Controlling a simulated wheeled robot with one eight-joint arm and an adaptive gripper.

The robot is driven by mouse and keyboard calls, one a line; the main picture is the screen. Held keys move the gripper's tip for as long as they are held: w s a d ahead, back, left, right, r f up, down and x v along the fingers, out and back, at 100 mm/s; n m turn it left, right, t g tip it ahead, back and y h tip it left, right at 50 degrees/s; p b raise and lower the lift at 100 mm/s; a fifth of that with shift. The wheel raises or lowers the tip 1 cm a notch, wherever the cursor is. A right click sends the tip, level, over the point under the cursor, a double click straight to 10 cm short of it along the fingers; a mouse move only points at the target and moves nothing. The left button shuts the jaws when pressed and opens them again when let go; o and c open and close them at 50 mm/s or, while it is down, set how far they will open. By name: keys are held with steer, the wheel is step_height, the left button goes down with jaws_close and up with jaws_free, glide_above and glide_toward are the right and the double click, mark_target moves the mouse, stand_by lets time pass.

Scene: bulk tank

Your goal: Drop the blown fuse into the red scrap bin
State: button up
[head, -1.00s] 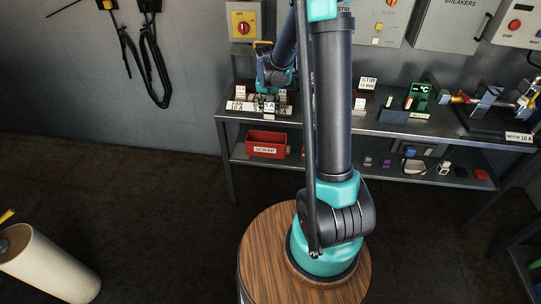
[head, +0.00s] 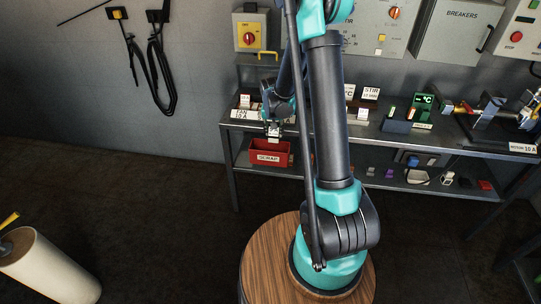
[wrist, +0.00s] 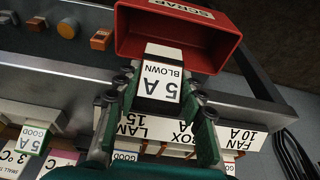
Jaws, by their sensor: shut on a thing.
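The blown fuse (wrist: 160,83), a white block labelled "5 A BLOWN", is between the fingers of my gripper (wrist: 160,100) in the wrist view. The fuse's far end overlaps the red scrap bin (wrist: 126,32) there. In the head view my gripper (head: 273,132) is just above the scrap bin (head: 270,158), which sits on the lower shelf at its left end. The fuse is too small to make out clearly in the head view. I cannot tell whether it is inside the bin's outline or in front of it.
The upper shelf (head: 385,129) has fuse holders with labels (head: 245,114) close beside my arm. Several small blocks lie on the lower shelf, including an orange one (wrist: 102,39). A grey housing with a blue part (head: 415,158) stands farther right.

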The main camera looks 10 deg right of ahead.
steer(key=o, duration=1.2)
steer(key=shift+r, duration=0.1)
steer(key=v, duration=1.1)
steer(key=shift+s+r, duration=0.15)
steer(key=shift+r, duration=0.25)
steer(key=shift+s, duration=0.1)
steer(key=s+d+f+n, duration=0.1)
steer(key=s, duration=0.8)
steer(key=s+d+f+n+t, duration=0.1)
steer(key=s+d, duration=0.1)
steer(key=s, duration=0.7)
steer(key=s+d+f+n+y, duration=0.1)
steer(key=s+d, duration=0.1)
steer(key=s, duration=0.7)
steer(key=shift+n, duration=0.3)
